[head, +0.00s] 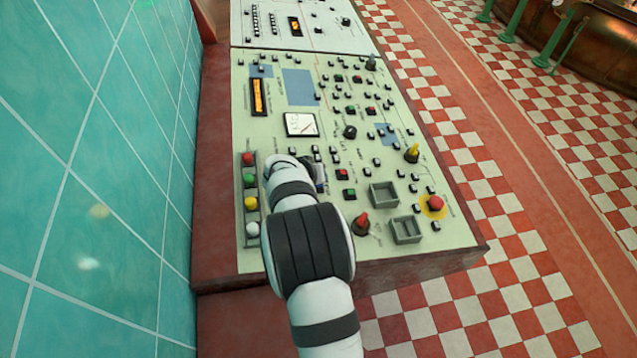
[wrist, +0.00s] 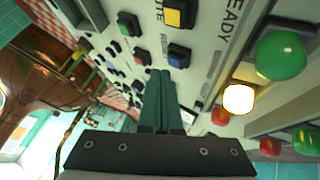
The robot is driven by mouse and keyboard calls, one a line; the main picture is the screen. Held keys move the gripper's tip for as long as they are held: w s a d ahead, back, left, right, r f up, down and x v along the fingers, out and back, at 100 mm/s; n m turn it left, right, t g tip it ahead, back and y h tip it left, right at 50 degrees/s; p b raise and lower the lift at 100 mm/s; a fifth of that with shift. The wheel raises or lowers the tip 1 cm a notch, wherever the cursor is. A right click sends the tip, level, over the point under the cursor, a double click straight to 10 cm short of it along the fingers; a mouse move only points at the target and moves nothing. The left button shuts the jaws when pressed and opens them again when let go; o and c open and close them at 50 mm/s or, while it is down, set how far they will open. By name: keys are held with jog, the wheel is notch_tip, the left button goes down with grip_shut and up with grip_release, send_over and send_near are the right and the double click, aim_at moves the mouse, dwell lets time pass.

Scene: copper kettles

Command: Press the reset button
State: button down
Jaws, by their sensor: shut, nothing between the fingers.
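My gripper (wrist: 158,74) is shut and empty, its two dark teal fingers together over the pale panel in the wrist view. A gap shows in the picture between the fingertips and this button; I cannot tell the height above the panel. In the head view my arm covers most of the gripper and this part of the pale green control panel (head: 270,210).
Close by in the wrist view are a brighter yellow button (wrist: 181,13), a green-topped button (wrist: 129,24) and a large green lamp (wrist: 280,55). A yellow-ringed red knob (head: 435,203) and a red-tipped lever (head: 361,222) stand up right of my arm. A tiled wall (head: 90,150) is at left.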

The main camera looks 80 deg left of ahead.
aim_at(324, 188)
dwell(0.7)
jog(key=shift+s+f, duration=0.1)
jog(key=shift+f, duration=0.3)
jog(key=shift+f, duration=0.35)
dwell(0.4)
jog(key=shift+r, duration=0.75)
jog(key=shift+w+r, duration=0.2)
jog(key=shift+r, duration=0.65)
jog(key=shift+w+r, duration=0.2)
jog(key=shift+r, duration=0.6)
jog(key=shift+w+r, duration=0.2)
jog(key=shift+r, duration=0.65)
